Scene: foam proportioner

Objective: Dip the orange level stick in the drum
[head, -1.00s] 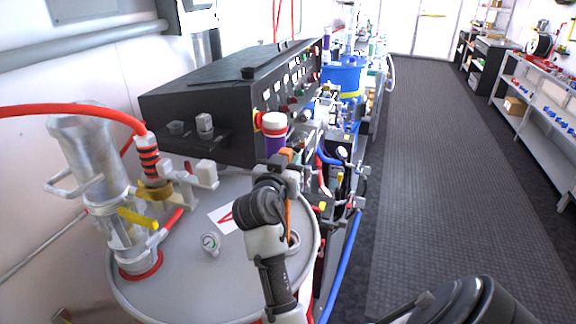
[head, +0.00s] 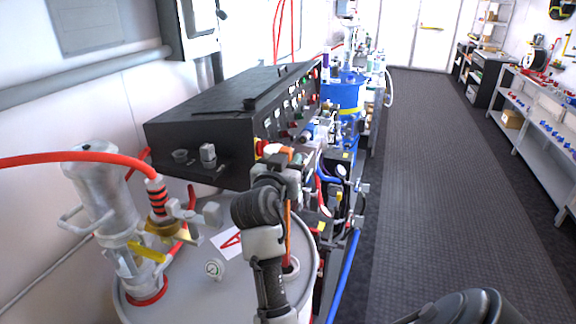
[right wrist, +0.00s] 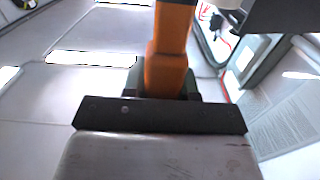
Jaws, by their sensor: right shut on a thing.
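The grey drum (head: 185,297) stands at the lower left in the head view. The orange level stick (head: 288,228) is upright over the right side of its lid. Its lower end meets the small round opening (head: 291,267); I cannot tell how deep it reaches. My right gripper (head: 284,166) is shut on the stick's upper part, above the lid. In the right wrist view the stick (right wrist: 168,45) runs between the fingers of the gripper (right wrist: 164,84). My left gripper is not in view.
A metal pump (head: 100,190) with a red hose (head: 75,159) stands on the drum's left side. A black control box (head: 225,115) is behind the drum. Blue hoses (head: 345,265) hang at right. The floor aisle (head: 430,170) is clear.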

